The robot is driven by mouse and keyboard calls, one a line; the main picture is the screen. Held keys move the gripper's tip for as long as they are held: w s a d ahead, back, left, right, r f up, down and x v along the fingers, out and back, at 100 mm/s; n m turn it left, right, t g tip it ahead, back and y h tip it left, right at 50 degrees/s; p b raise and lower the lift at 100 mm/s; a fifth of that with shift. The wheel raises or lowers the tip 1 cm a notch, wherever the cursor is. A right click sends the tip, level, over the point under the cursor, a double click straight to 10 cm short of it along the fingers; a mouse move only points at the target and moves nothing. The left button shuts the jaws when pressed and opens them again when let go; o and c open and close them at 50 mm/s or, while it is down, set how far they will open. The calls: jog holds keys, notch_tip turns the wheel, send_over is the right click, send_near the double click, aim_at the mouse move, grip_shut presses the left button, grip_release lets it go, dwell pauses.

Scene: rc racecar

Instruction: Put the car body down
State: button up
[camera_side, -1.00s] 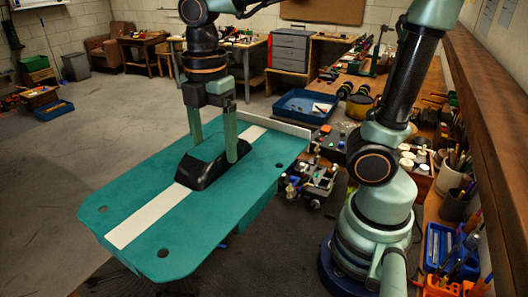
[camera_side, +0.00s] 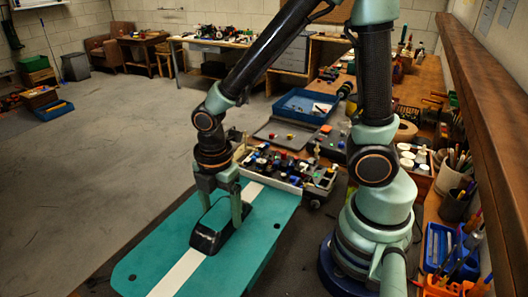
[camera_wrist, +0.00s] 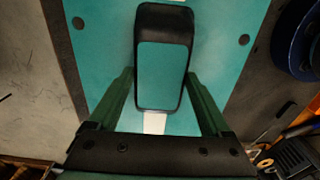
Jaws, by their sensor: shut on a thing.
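The car body (camera_side: 150,236) is a wide teal panel with a white stripe, corner holes and a black cabin (camera_side: 208,243) with a teal top. It fills the lower middle of the side view, its near end cut off by the frame. My gripper (camera_side: 222,208) points down and is shut on the cabin, one finger on each side. The wrist view shows the cabin (camera_wrist: 162,25) between the green fingers of my gripper (camera_wrist: 158,73). The body's underside is hidden, so I cannot tell whether it touches anything below.
A low rack of electronics and coloured parts (camera_side: 290,168) stands just behind the body's far end. A grey plate (camera_side: 284,135) and a blue tray (camera_side: 304,106) lie farther back. The crowded workbench (camera_side: 425,150) runs along the right. Grey floor (camera_side: 80,180) is open at left.

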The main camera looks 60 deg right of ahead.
jog(key=shift+f, duration=1.9)
jog(key=shift+f, duration=0.15)
jog(key=o, duration=1.2)
jog(key=shift+c, duration=0.2)
